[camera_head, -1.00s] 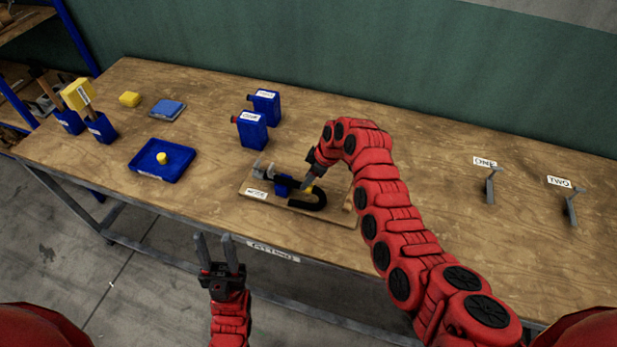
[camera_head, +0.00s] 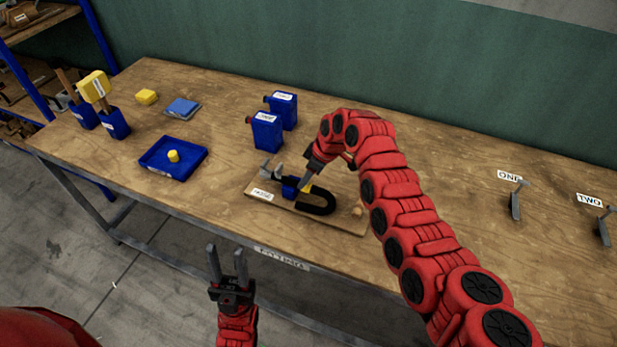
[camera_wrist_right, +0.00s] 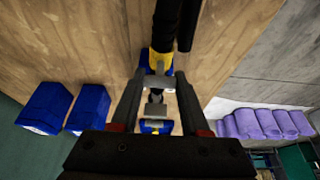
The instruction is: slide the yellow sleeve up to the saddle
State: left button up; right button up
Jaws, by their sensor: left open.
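A black U-shaped piece (camera_head: 318,206) lies on a wooden board. The yellow sleeve (camera_head: 307,188) is around its upper leg, beside a small blue block (camera_head: 289,187) that may be the saddle. The sleeve also shows in the right wrist view (camera_wrist_right: 161,62), at the black leg's end just beyond my fingertips. My right gripper (camera_head: 303,185) is low over the board at the sleeve. In the right wrist view (camera_wrist_right: 160,82) its fingers stand either side of the leg's line; whether they touch the sleeve is unclear. My left gripper (camera_head: 228,250) is open and empty, in front of the table edge.
Two blue bottles (camera_head: 267,130) stand behind the wooden board (camera_head: 345,222). A blue tray (camera_head: 190,168) with a yellow piece (camera_head: 173,156) is to the left. Two labelled brackets (camera_head: 515,202) stand at the right. The table's middle right is clear.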

jog(key=o, duration=0.4)
jog(key=shift+d+r, duration=0.1)
jog(key=shift+r, duration=0.2)
jog(key=b+v, duration=0.4)
jog(key=v, duration=1.2)
jog(key=shift+s+d+r, duration=0.15)
jog(key=shift+r, duration=0.15)
